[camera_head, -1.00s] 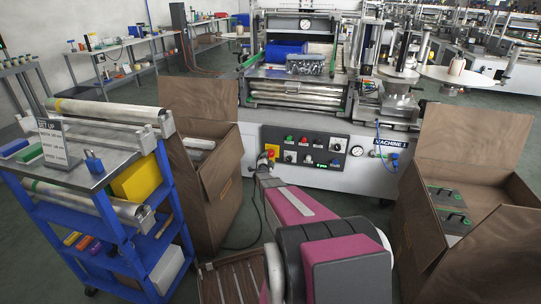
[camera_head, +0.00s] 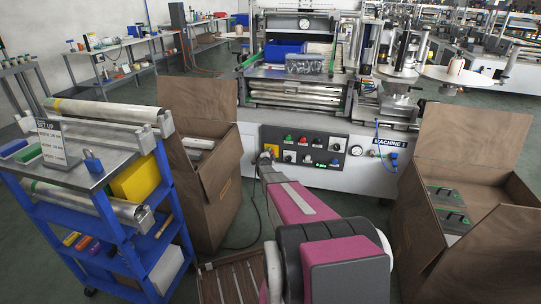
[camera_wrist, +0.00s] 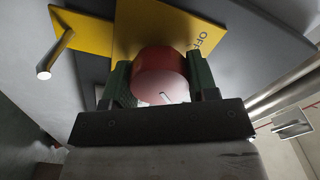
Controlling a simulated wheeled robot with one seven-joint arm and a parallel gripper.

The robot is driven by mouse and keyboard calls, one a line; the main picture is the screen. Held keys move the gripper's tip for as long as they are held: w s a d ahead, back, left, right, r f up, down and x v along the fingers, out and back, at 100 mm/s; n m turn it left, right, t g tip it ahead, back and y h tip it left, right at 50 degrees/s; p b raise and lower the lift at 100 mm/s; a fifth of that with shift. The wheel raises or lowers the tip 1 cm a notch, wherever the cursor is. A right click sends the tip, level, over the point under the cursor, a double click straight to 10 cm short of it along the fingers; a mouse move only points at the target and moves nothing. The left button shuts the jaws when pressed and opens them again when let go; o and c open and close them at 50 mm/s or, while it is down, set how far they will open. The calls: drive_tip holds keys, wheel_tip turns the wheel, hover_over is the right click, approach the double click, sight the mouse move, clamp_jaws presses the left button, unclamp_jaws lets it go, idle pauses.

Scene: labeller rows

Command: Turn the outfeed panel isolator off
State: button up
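The outfeed panel isolator is a red round knob (camera_wrist: 160,72) on a yellow plate (camera_wrist: 125,28), seen close in the wrist view. The letters OFF show at the plate's right edge. A short pale mark shows on the knob's face. My gripper (camera_wrist: 161,80) has its two green fingers on either side of the knob, touching it with no clear gap.
The machine's dark panel has several coloured buttons right of the isolator. Brown boxes stand left (camera_head: 212,185) and right (camera_head: 408,225) of my arm. A blue cart (camera_head: 120,235) with rollers is at the left. In the wrist view, a yellow tab with a metal pin (camera_wrist: 45,70) is beside the plate.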

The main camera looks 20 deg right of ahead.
drive_tip(key=shift+n, duration=0.4)
drive_tip(key=n, duration=0.3)
drive_tip(key=shift+n, duration=0.3)
drive_tip(key=n, duration=0.4)
drive_tip(key=shift+n, duration=0.3)
drive_tip(key=n, duration=0.4)
drive_tip(key=shift+n, duration=0.3)
drive_tip(key=n, duration=0.4)
drive_tip(key=shift+a, duration=0.1)
drive_tip(key=shift+n, duration=0.3)
drive_tip(key=o, duration=0.9)
